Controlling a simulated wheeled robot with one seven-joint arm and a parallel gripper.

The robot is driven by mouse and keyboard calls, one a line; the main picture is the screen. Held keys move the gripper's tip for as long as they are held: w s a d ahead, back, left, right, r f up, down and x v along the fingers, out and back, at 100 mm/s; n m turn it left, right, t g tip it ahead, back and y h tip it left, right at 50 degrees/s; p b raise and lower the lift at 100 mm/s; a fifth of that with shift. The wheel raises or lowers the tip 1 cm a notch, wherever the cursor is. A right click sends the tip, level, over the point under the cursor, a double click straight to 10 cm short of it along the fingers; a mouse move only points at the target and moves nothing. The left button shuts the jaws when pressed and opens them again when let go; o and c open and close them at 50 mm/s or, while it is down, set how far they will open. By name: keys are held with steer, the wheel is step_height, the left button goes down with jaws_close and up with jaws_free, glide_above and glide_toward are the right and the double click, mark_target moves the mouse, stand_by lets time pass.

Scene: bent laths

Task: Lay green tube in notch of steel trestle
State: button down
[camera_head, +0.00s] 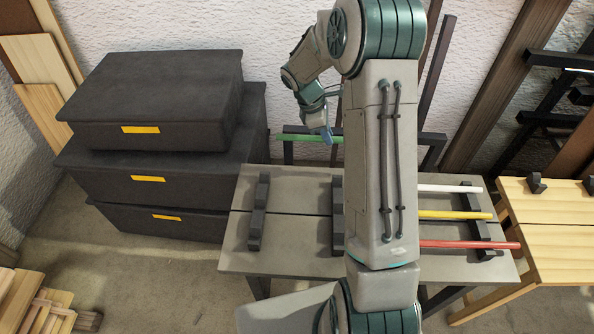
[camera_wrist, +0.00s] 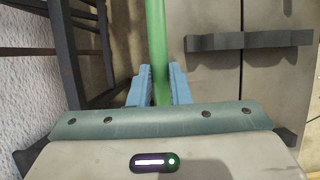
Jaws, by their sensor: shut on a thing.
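The green tube (camera_head: 296,137) lies level behind the grey bench, its left end in sight and its right part hidden behind my arm. My gripper (camera_head: 328,137) is shut on it. In the wrist view the green tube (camera_wrist: 157,45) runs away from me between the blue fingers (camera_wrist: 155,88). A dark metal frame (camera_head: 288,152), which looks like the steel trestle, stands between the bench and the wall, just below the tube. The wrist view shows a dark frame (camera_wrist: 66,52) left of the tube. I cannot make out its notch or whether the tube touches it.
The grey bench (camera_head: 290,265) carries dark notched bars. White (camera_head: 450,189), yellow (camera_head: 455,214) and red (camera_head: 470,245) tubes lie across a right-hand one. Black boxes (camera_head: 150,100) are stacked at left. A wooden bench (camera_head: 550,237) and dark racks (camera_head: 548,117) stand at right.

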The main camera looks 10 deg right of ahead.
steer(key=shift+s+a+f+p, duration=0.2)
steer(key=shift+s+a+f, duration=0.6)
steer(key=shift+a+f, duration=0.85)
steer(key=shift+s+a+f+p, duration=0.15)
steer(key=shift+s+a+f, duration=0.65)
steer(key=shift+a+f, duration=0.85)
steer(key=shift+s+a+f+p, duration=0.2)
steer(key=shift+s+a+f, duration=0.6)
steer(key=shift+a+f, duration=0.85)
steer(key=shift+d+f, duration=0.1)
steer(key=shift+f, duration=0.1)
steer(key=shift+f, duration=0.15)
steer(key=c, duration=1.3)
jaws_free()
steer(key=shift+c, duration=0.2)
